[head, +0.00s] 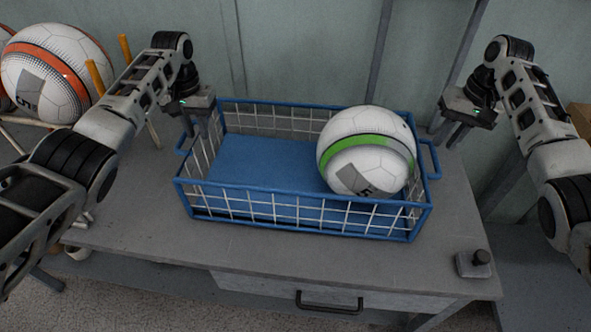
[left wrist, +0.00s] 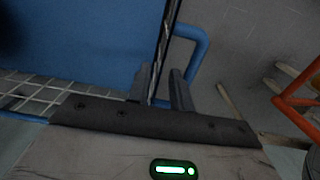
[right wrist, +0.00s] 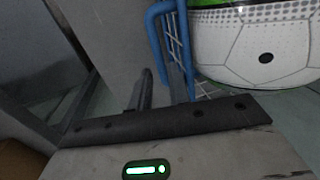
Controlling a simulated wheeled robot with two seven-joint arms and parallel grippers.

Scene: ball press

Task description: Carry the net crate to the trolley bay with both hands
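The net crate (head: 300,228) stands on the grey table, with a blue frame, white mesh sides and a blue floor. A white ball with a green band (head: 366,150) sits in its right part. My left gripper (head: 198,124) is at the crate's left end, by the left handle (head: 182,143); in the left wrist view its fingers (left wrist: 163,88) stand apart, with the dark end rim seen between them. My right gripper (head: 450,132) is open and empty above and beside the right handle (head: 432,160). The handle also shows in the right wrist view (right wrist: 154,35), just past the fingers (right wrist: 162,90).
The grey table (head: 130,215) has free room in front of the crate. A small block with a dark knob (head: 474,263) sits at its front right corner. A rack with an orange-banded ball (head: 55,72) stands at the left. A wall with posts is behind.

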